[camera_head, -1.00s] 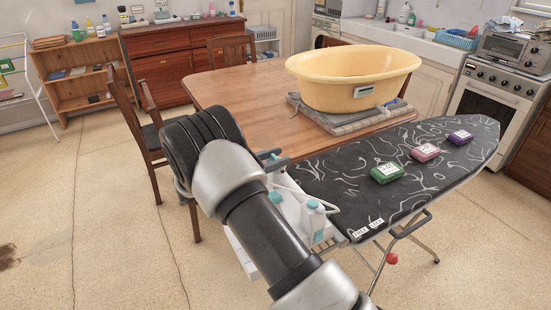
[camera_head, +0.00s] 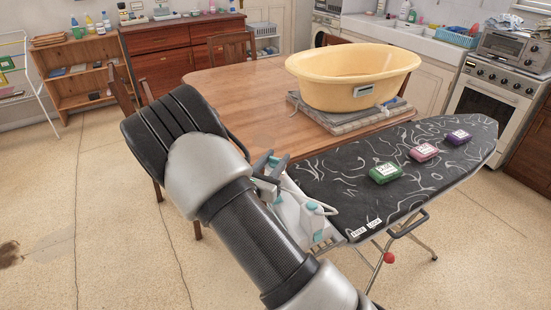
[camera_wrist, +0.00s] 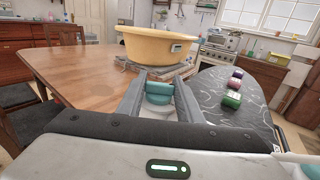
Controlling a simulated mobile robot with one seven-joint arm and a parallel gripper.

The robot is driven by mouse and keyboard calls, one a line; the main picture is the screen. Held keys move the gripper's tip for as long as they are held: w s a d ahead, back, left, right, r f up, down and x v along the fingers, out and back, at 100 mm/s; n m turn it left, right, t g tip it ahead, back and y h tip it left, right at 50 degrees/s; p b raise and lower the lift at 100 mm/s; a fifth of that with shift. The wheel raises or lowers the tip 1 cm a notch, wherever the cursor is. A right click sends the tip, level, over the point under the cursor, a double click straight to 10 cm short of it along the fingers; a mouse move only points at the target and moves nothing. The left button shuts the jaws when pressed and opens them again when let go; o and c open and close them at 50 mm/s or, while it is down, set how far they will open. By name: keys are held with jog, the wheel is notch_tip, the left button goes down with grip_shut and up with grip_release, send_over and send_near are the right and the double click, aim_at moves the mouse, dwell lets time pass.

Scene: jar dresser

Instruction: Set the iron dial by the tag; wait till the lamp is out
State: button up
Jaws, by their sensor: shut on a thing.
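A white steam iron (camera_head: 313,218) with teal parts is at the near left end of the dark ironing board (camera_head: 330,185), partly behind my arm. My gripper (camera_head: 268,168) is just left of it. In the wrist view my gripper (camera_wrist: 158,97) is shut on a teal dial (camera_wrist: 159,92), with a grey finger on each side. The dial's marks cannot be read. I cannot make out a lit lamp on the iron. Green, pink and purple blocks with white labels lie on the board; the green block (camera_head: 385,173) is nearest. Their writing is too small to read.
A chair (camera_head: 125,95) stands at the table's left. The stove (camera_head: 490,105) is at the right. Floor at the left is clear.

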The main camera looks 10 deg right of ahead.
jog(key=shift+n+t+y, duration=0.9)
jog(key=shift+n+y, duration=0.2)
jog(key=shift+y, duration=0.6)
jog(key=o, duration=1.1)
jog(key=v, duration=1.7)
jog(key=shift+s+a+f, duration=0.1)
jog(key=shift+s+f, duration=0.05)
jog(key=shift+f, duration=0.05)
